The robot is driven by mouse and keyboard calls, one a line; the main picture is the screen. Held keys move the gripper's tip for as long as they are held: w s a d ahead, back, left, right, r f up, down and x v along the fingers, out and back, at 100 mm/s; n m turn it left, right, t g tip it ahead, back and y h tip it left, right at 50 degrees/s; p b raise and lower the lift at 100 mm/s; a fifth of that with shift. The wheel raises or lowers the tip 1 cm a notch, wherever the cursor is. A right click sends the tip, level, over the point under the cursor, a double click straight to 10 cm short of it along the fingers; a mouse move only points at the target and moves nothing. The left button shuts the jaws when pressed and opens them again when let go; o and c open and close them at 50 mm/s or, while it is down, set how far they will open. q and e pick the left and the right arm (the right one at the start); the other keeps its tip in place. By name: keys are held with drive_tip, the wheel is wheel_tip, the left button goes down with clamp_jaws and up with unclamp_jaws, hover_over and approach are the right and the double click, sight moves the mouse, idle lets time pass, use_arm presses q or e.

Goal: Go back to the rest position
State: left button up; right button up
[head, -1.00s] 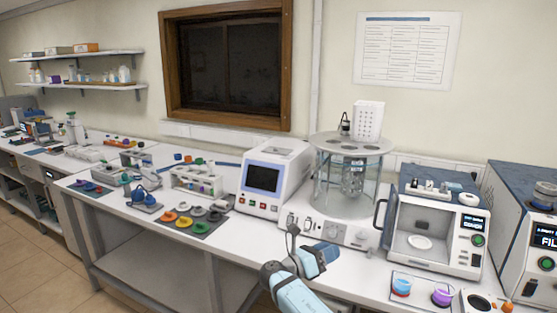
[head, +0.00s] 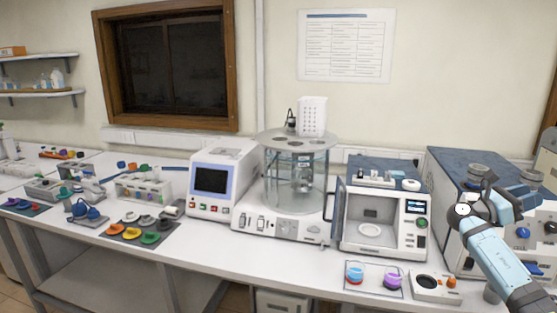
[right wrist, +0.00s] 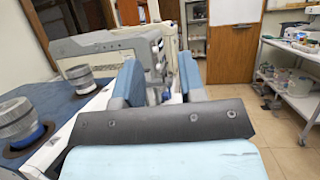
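My right gripper (head: 492,196) is at the right of the head view, raised in front of the blue-topped machine (head: 450,165). In the right wrist view its two blue finger pads stand apart with nothing between them (right wrist: 160,78). My right forearm, pale blue, comes up from the lower right corner. My left gripper is in neither current view.
The white bench holds a screen unit (head: 211,182), a glass bath (head: 297,180), an open-doored oven (head: 384,215) and a tray with two cups (head: 373,291). Floor shows at right in the wrist view (right wrist: 268,140).

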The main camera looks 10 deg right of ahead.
drive_tip(key=w+d+f+m+t+y, duration=0.15)
drive_tip(key=w+f+t+y, duration=0.35)
drive_tip(key=w+t, duration=0.8)
drive_tip(key=w+a+m+t+y, duration=0.6)
drive_tip(key=a+m+t+y, duration=0.3)
drive_tip(key=t+y, duration=0.25)
drive_tip(key=s+a+f+n+g+y, duration=0.1)
drive_tip(key=s+a+f+y, duration=0.15)
drive_tip(key=a+f, duration=0.55)
drive_tip(key=s+a+f+g+y, duration=0.1)
drive_tip(key=s+a+f, duration=0.4)
drive_tip(key=f, duration=0.6)
drive_tip(key=s+a+f+g+y, duration=0.2)
drive_tip(key=s+a+f, duration=0.7)
drive_tip(key=s+a, duration=0.3)
drive_tip(key=s+a+f+g+y, duration=0.1)
drive_tip(key=s+a+f+y, duration=0.1)
drive_tip(key=s+a+f, duration=0.85)
drive_tip(key=s+a+r+m+p, duration=0.1)
drive_tip(key=s+a, duration=0.3)
drive_tip(key=s, duration=0.3)
drive_tip(key=s+a+r+m+g+p, duration=0.1)
drive_tip(key=s+a, duration=0.3)
drive_tip(key=s, duration=0.3)
drive_tip(key=shift+s+a+y, duration=0.35)
drive_tip(key=shift+y, duration=0.05)
